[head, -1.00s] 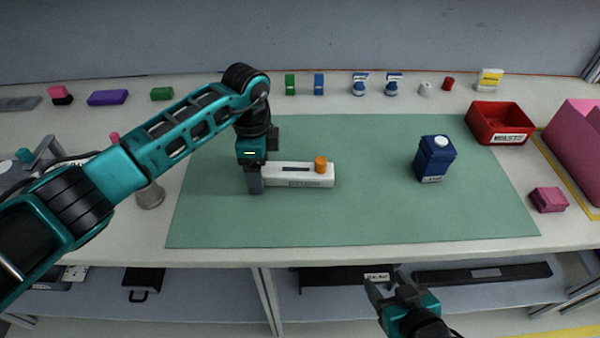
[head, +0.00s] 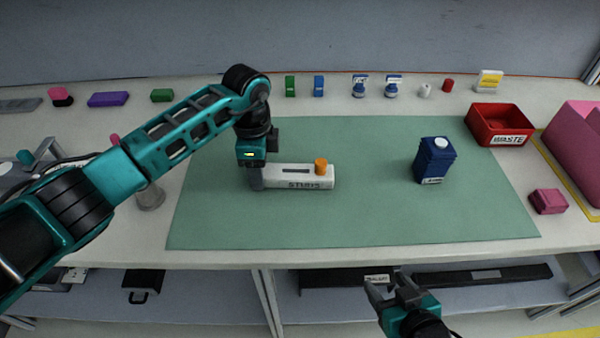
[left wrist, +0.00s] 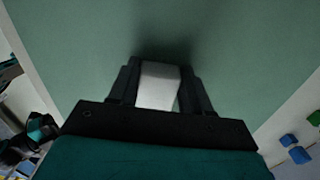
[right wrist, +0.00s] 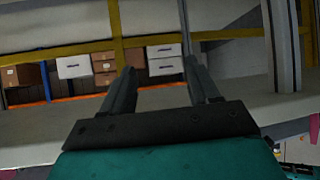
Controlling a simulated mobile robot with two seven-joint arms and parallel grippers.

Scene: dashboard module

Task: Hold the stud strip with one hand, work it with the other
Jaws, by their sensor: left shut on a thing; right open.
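The stud strip (head: 312,183) is a white bar labelled "STUDS" with a dark slot on top, lying on the green mat (head: 350,220). An orange cylindrical knob (head: 321,166) stands near its right end. My left gripper (head: 256,184) points down and is shut on the strip's left end; in the left wrist view the white end of the strip (left wrist: 158,86) sits between both fingers. My right gripper (head: 393,286) is open and empty, low in front of the table edge; its spread fingers show in the right wrist view (right wrist: 160,88).
A blue container with a white cap (head: 435,160) stands on the mat's right side. A red WASTE bin (head: 500,124), a pink block (head: 547,201) and a large pink bin (head: 580,140) are at the right. Small items line the back. The mat's middle front is clear.

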